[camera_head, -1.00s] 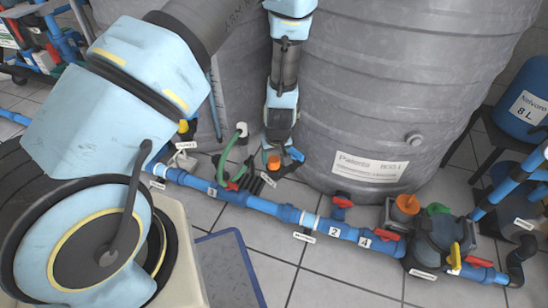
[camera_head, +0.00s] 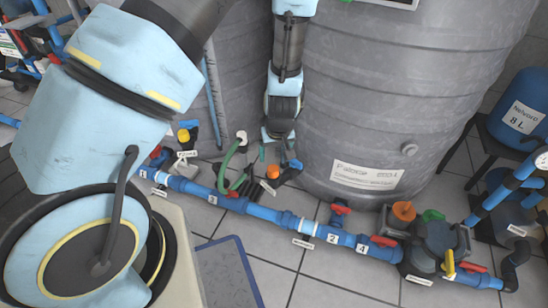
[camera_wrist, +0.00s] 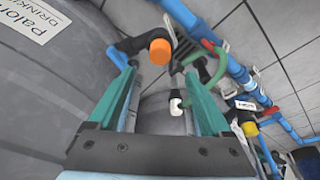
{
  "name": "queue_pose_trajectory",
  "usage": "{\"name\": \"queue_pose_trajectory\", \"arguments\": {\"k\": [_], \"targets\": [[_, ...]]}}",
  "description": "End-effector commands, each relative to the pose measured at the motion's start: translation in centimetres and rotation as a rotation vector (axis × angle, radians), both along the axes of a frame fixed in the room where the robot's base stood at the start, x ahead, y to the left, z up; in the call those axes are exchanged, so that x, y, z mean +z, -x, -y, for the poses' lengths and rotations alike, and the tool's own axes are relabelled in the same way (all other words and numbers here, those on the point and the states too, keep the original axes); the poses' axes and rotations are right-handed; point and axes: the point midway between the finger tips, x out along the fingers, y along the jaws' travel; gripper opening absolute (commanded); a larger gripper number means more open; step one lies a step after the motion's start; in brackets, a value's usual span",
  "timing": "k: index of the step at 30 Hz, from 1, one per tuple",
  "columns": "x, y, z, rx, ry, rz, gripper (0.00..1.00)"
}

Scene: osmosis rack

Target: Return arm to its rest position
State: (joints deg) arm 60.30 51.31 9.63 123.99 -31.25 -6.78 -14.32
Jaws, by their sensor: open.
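My arm reaches in from the upper left of the head view. My gripper (camera_head: 277,138) points down there, in front of the large grey tank (camera_head: 385,100) and above the blue pipe. In the wrist view my gripper (camera_wrist: 165,85) is open, with its two green fingers wide apart and nothing between them. An orange cap (camera_wrist: 159,52) on a dark fitting shows beyond the fingertips. It also shows in the head view as an orange cap (camera_head: 272,171) below the gripper. The gripper appears apart from it.
A blue pipe (camera_head: 262,212) with numbered tags runs along the tiled floor. A pump unit (camera_head: 432,246) with coloured valves stands at the lower right. A green hose (camera_head: 228,172) lies left of the gripper. A blue container (camera_head: 522,105) stands far right. Open floor lies in front.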

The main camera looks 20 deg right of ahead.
Motion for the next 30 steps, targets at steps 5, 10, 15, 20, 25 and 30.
{"name": "queue_pose_trajectory", "arguments": {"k": [5, 10, 15, 20, 25, 30], "targets": [[1.7, 0.4, -0.1, 0.0, 0.0, 0.001, 0.83], [1.8, 0.5, -0.1, 0.001, 0.0, 0.001, 0.83], [1.8, 0.5, -0.1, 0.001, 0.0, 0.001, 0.83], [1.8, 0.5, -0.1, 0.001, 0.0, 0.001, 0.83], [3.0, -0.2, -0.9, 0.013, 0.008, -0.012, 0.83], [8.0, -2.5, -5.2, 0.041, 0.038, -0.063, 0.83]]}}
